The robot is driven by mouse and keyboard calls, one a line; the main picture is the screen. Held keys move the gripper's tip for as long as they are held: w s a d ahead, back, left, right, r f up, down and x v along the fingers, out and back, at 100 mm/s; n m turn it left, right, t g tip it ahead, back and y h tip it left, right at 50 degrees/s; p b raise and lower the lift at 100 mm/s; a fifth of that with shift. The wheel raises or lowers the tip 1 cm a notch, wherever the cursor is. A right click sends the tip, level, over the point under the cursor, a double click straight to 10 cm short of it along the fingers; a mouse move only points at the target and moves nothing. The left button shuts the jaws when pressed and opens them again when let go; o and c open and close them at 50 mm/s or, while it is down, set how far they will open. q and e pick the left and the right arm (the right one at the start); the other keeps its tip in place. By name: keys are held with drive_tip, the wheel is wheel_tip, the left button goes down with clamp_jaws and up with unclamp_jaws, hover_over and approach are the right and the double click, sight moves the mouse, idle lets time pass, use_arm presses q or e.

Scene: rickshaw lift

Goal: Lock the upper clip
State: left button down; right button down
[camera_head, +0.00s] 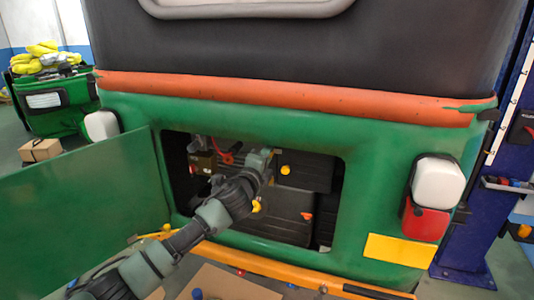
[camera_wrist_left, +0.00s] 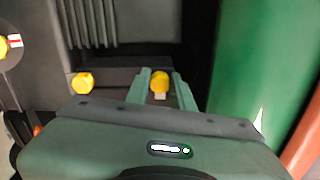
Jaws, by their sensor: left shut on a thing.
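My left gripper (camera_head: 262,160) reaches through the opening in the green rear panel and is near the upper part of the dark engine bay. In the left wrist view its two green fingers (camera_wrist_left: 160,80) are shut on a yellow knob (camera_wrist_left: 160,83), which seems to be the clip. A second yellow knob (camera_wrist_left: 83,83) sits to its left, free of the fingers. In the head view one yellow knob (camera_head: 285,170) shows just right of the gripper and another yellow part (camera_head: 256,206) shows below it. The wrist and hand hide part of the bay. My right gripper is not in view.
The green door (camera_head: 85,210) hangs open at the left of the opening. A dark box (camera_head: 285,210) fills the lower bay. The orange bumper bar (camera_head: 250,262) runs below. In the wrist view a green wall (camera_wrist_left: 240,70) stands close at the right.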

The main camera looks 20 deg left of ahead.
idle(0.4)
use_arm(q)
drive_tip(key=c, duration=1.2)
unclamp_jaws()
drive_tip(key=s+b, duration=0.2)
drive_tip(key=s, duration=0.5)
drive_tip(key=shift+s+a, duration=0.15)
drive_tip(key=shift+s, duration=0.25)
drive_tip(key=shift+f, duration=0.15)
